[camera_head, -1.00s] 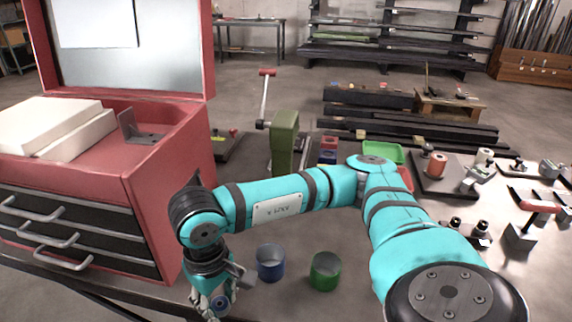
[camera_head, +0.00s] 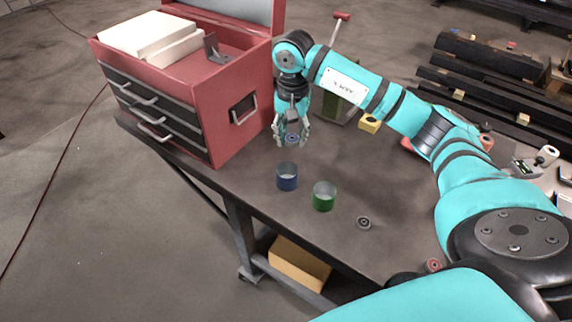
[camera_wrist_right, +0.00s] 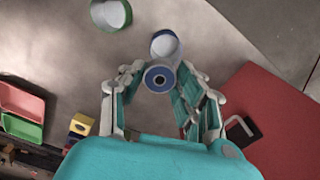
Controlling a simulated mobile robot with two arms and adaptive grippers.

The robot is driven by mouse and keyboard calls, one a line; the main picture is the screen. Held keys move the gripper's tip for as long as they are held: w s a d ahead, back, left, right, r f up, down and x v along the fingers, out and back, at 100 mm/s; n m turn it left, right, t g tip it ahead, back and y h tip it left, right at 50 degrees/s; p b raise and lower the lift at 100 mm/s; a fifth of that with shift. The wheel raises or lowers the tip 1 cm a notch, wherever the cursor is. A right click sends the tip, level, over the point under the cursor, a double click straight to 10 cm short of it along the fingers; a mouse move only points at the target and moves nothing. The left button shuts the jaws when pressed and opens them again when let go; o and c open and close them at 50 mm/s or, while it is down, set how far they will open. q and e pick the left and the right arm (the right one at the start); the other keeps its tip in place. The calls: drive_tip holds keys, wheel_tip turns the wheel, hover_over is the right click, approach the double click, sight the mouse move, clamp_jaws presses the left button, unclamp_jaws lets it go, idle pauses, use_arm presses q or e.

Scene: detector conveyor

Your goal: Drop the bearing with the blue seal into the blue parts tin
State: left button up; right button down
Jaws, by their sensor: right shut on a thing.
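My right gripper (camera_head: 291,137) is shut on the bearing with the blue seal (camera_head: 292,139) and holds it in the air beside the red tool chest. The bearing also shows in the right wrist view (camera_wrist_right: 159,79) as a blue ring with a dark hole between the fingers. The blue parts tin (camera_head: 287,183) stands upright on the table, in front of the gripper in the head view. In the wrist view the tin (camera_wrist_right: 166,46) lies just beyond the bearing, which overlaps its lower edge. My left gripper is not in view.
A green tin (camera_head: 324,202) stands right of the blue one. Another bearing (camera_head: 364,222) lies on the table further right. The red tool chest (camera_head: 240,118) rises close to the gripper's left. A yellow block (camera_head: 369,123) sits behind.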

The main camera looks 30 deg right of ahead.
drive_tip(key=shift+d, duration=0.25)
drive_tip(key=shift+s+f+b, duration=0.1)
drive_tip(key=shift+f+b, duration=0.15)
drive_tip(key=shift+b, duration=0.05)
wheel_tip(320, 180, down, 5)
drive_tip(key=shift+f+b, duration=0.1)
drive_tip(key=shift+b, duration=1.15)
drive_tip(key=c, duration=0.9)
unclamp_jaws()
drive_tip(key=shift+o, duration=0.3)
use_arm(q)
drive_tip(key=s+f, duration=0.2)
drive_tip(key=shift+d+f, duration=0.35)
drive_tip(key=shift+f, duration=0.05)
use_arm(e)
wheel_tip(320, 180, up, 12)
